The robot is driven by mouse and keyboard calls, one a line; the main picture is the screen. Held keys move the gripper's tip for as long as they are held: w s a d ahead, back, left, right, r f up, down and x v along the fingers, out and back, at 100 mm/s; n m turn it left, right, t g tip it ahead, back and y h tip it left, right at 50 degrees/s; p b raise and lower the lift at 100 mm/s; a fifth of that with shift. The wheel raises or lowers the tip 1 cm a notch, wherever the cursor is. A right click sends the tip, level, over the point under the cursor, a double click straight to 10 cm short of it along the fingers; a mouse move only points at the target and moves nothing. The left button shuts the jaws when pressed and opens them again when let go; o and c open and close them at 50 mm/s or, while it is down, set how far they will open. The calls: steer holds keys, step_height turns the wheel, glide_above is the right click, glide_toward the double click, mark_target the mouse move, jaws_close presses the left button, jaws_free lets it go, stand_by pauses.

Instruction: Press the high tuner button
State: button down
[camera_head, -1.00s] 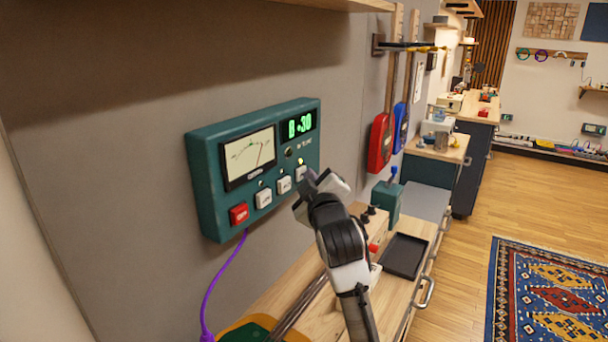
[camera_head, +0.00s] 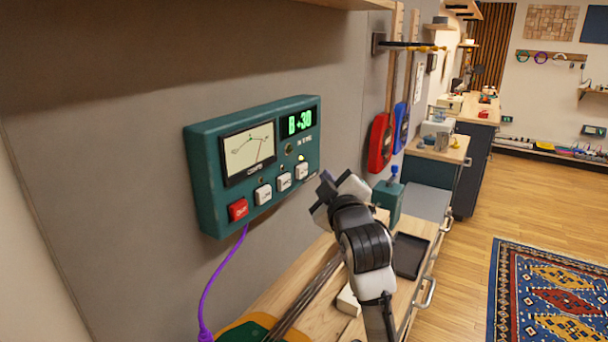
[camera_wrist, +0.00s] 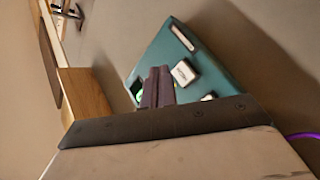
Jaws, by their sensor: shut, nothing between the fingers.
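A teal tuner box (camera_head: 205,190) is mounted on the grey wall. It has a needle meter (camera_head: 249,151), a green display (camera_head: 300,122) reading "B +30", a red button (camera_head: 238,210) and a row of white buttons. The rightmost white button (camera_head: 301,170) is fully visible, with a small lit yellow lamp (camera_head: 301,158) above it. The button labels are too small to read. My gripper (camera_head: 322,194) is shut and empty, just right of and below that button, apart from the box. In the wrist view its dark fingers (camera_wrist: 157,87) overlap the tuner, near a white button (camera_wrist: 184,73).
A purple cable (camera_head: 212,290) hangs from the tuner. Below is a wooden bench with a black tray (camera_head: 410,256) and a teal box with a blue knob (camera_head: 389,199). Red (camera_head: 380,143) and blue (camera_head: 401,127) instruments hang on the wall to the right. A shelf edge is overhead.

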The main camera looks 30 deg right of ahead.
steer(key=shift+s+d+b, duration=0.15)
steer(key=shift+s+d, duration=0.2)
steer(key=shift+s, duration=0.2)
steer(key=shift+s+d+b, duration=0.15)
steer(key=shift+s+d, duration=0.15)
steer(key=shift+s, duration=0.25)
